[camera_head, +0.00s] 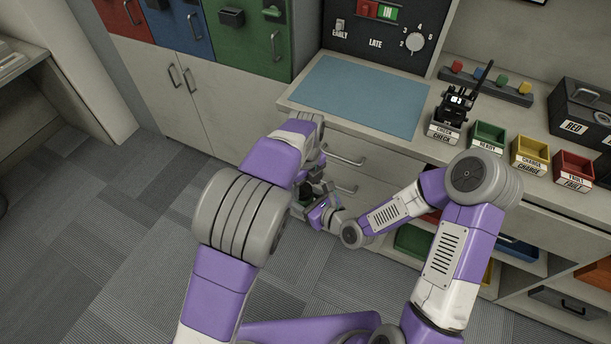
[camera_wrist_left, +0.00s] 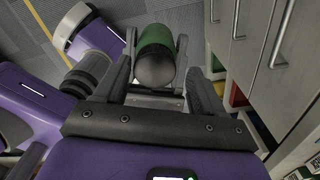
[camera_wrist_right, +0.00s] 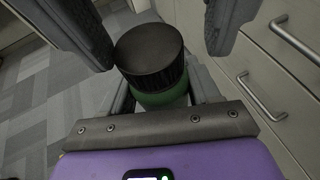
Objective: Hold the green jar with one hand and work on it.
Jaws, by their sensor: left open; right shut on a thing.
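The green jar (camera_wrist_right: 158,98) has a black ribbed lid (camera_wrist_right: 150,48). In the right wrist view, my right gripper (camera_wrist_right: 163,85) is shut on the jar's green body below the lid. My left gripper (camera_wrist_left: 156,42) is open, with its fingers apart on either side of the jar (camera_wrist_left: 155,38), whose dark rounded end faces the left wrist camera. The left fingers also show at both sides of the lid in the right wrist view. In the head view, the jar (camera_head: 306,201) is mostly hidden between the grippers, held in front of the drawers.
A blue mat (camera_head: 360,95) lies bare on the counter. A black radio (camera_head: 456,103) stands in the check tray, beside the green (camera_head: 487,136), yellow (camera_head: 530,152) and red (camera_head: 573,168) trays. Drawer handles (camera_head: 343,155) stick out close to my grippers. Open floor lies left.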

